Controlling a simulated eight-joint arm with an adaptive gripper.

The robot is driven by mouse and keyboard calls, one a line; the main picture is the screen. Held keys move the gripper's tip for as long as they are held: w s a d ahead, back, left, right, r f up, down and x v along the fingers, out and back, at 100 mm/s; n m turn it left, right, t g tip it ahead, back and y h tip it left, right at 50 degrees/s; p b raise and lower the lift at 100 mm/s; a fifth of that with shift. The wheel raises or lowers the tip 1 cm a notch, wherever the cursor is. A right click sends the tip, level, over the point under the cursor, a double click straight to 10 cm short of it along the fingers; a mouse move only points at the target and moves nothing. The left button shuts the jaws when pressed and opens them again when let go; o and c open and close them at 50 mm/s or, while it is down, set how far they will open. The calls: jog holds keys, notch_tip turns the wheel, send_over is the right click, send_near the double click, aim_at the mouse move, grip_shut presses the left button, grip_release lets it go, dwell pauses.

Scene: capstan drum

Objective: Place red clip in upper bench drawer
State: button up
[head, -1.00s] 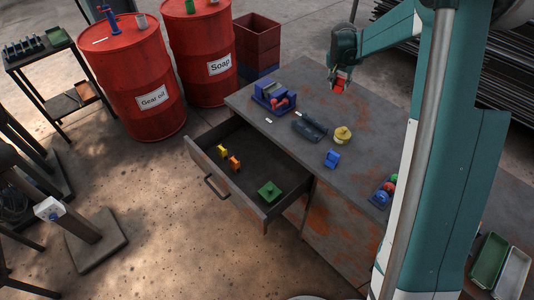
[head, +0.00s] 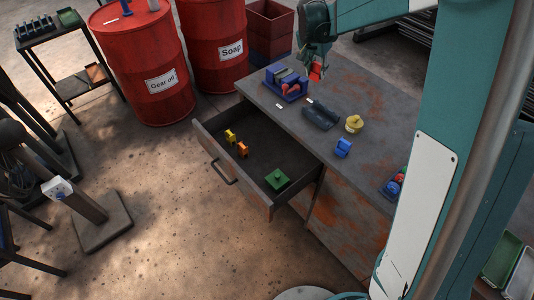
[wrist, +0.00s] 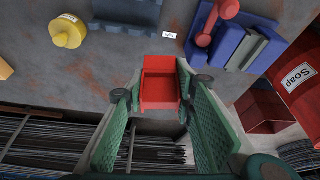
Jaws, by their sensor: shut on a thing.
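The red clip (wrist: 160,84) is held between the two fingers of my gripper (wrist: 160,108) in the wrist view. In the head view the clip (head: 316,71) shows as a small red piece below my gripper (head: 317,62), above the far part of the bench. The upper bench drawer (head: 240,185) is pulled open at the front of the bench (head: 385,115). A yellow clip (head: 230,136), an orange clip (head: 243,150) and a green block with a knob (head: 277,180) sit inside it. My gripper is behind the drawer, well apart from it.
On the bench top are a blue vise-like device (head: 286,85), a dark tray (head: 321,116), a yellow knobbed piece (head: 354,124) and a blue clip (head: 343,148). Red drums (head: 150,60) stand behind left.

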jog(key=s+a+b, duration=0.3)
jog(key=s+a, duration=0.8)
jog(key=a, duration=0.2)
jog(key=m+b, duration=0.2)
send_over(260, 167)
jog(key=s+a, duration=0.1)
jog(key=a, duration=0.1)
notch_tip(260, 167, down, 24)
jog(key=shift+d+h, duration=0.25)
jog(key=shift+h, duration=0.15)
jog(key=shift+f, duration=0.1)
jog(key=shift+f+b, duration=1.05)
jog(key=shift+f, duration=2.05)
jog(key=shift+f+b, duration=0.5)
jog(key=shift+f, duration=1.35)
jog(key=shift+f, duration=0.15)
